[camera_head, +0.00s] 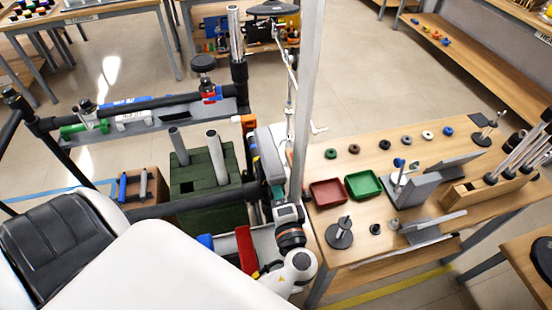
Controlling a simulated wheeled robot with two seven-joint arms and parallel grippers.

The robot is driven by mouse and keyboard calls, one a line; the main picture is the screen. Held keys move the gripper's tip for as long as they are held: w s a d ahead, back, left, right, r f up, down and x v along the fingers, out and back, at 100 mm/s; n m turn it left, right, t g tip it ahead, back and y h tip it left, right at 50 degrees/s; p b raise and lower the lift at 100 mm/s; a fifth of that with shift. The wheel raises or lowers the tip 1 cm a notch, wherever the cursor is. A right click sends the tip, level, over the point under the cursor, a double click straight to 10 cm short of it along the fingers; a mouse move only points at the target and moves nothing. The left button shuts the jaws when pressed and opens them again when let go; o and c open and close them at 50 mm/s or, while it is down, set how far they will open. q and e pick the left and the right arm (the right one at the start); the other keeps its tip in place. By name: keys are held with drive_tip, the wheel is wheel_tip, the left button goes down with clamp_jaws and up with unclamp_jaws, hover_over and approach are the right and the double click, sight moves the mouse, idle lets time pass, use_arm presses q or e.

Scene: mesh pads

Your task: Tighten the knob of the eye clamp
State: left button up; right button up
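A black round knob (203,62) stands upright on a clamp with red and blue parts (211,95), on the black bar of the frame at upper left. A second dark knob (87,105) stands on the same bar farther left. I cannot tell which belongs to the eye clamp. A white arm with a black and orange joint (291,236) reaches up from the bottom centre. My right gripper is not in view.
A dark green block (190,180) with grey posts stands below the bar. A wooden table (400,235) at right carries a red tray (328,193), a green tray (363,185), several rings and metal brackets. A pale upright pole (308,90) crosses the view. Open floor lies behind.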

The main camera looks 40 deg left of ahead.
use_arm(q)
drive_tip(key=shift+r, duration=0.1)
idle(0.3)
drive_tip(key=o, duration=1)
drive_tip(key=shift+w+a, duration=0.1)
drive_tip(key=shift+r, duration=0.1)
drive_tip(key=shift+w, duration=0.1)
